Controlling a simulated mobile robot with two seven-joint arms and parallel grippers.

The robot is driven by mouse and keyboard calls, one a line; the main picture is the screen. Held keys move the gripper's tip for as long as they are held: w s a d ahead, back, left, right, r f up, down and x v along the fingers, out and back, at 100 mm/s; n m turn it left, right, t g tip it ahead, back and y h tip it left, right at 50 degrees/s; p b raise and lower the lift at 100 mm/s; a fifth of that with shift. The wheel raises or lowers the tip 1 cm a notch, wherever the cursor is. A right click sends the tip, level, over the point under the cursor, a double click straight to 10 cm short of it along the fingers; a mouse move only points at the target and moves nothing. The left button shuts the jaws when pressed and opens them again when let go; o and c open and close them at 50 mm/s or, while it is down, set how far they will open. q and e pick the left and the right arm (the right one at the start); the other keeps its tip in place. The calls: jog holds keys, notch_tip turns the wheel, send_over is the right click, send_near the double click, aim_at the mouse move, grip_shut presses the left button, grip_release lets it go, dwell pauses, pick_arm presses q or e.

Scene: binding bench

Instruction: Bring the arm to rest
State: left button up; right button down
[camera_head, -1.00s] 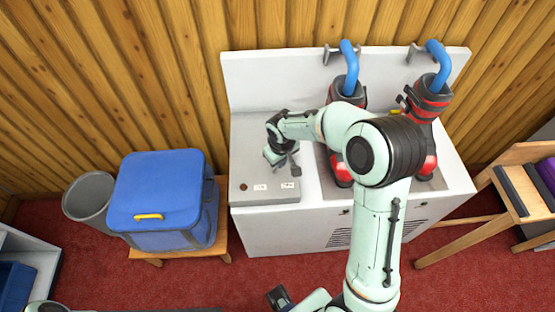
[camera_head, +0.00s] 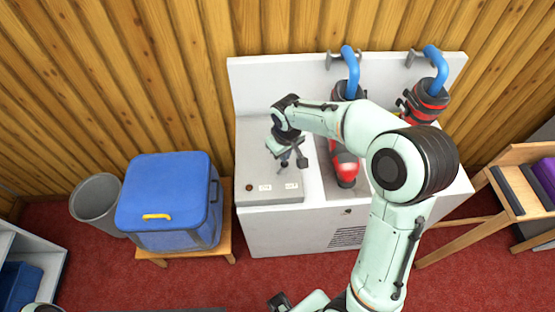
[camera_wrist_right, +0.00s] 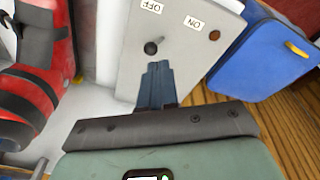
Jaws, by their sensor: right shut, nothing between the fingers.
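My right arm reaches over the white bench unit (camera_head: 290,235). Its gripper (camera_head: 293,164) points down above the grey control panel (camera_head: 256,197) at the unit's left end. In the right wrist view the fingers (camera_wrist_right: 156,84) are together with nothing between them. Beyond the fingertips is a small dark switch lever (camera_wrist_right: 152,47), between the fingers and the OFF label (camera_wrist_right: 151,6). Whether the fingers touch it cannot be told for sure, but a gap seems to show. The ON label (camera_wrist_right: 194,23) and a red-brown round indicator (camera_wrist_right: 214,35) are beside it. My left gripper is not clearly seen.
Red and black boots or devices (camera_head: 345,165) with blue hooked tubes (camera_head: 351,70) stand close right of the gripper. A blue box (camera_head: 168,197) sits on a wooden stool at left, beside a grey bin (camera_head: 96,198). A wooden rack (camera_head: 510,195) is at right.

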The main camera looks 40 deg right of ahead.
jog(key=r, duration=0.1)
jog(key=s+r, duration=0.1)
jog(key=d+r, duration=0.1)
jog(key=shift+s+r, duration=0.2)
jog(key=shift+r, duration=0.2)
jog(key=shift+f, duration=0.1)
jog(key=a+f, duration=0.2)
jog(key=f, duration=0.2)
jog(key=a+f+y, duration=0.1)
jog(key=a+f, duration=0.1)
jog(key=f, duration=0.3)
jog(key=s+a+f+g+y, duration=0.1)
jog(key=a+f, duration=0.1)
jog(key=f, duration=0.3)
jog(key=shift+s+a+f, duration=0.1)
jog(key=shift+a+f, duration=0.15)
jog(key=shift+a, duration=0.15)
jog(key=s+a+f+m+y, duration=0.1)
jog(key=s+a+f, duration=0.3)
jog(key=s+f, duration=0.3)
jog(key=s+a+f+m+g, duration=0.1)
jog(key=s+a+f, duration=0.4)
jog(key=s+f, duration=0.2)
jog(key=s+a+f+m+y, duration=0.1)
jog(key=s+a+f+m, duration=0.1)
jog(key=s+a+f, duration=0.2)
jog(key=s+f, duration=0.3)
jog(key=shift+s+a+f+g+y, duration=0.2)
jog(key=shift+s+g+y, duration=0.1)
jog(key=shift+s+g, duration=0.1)
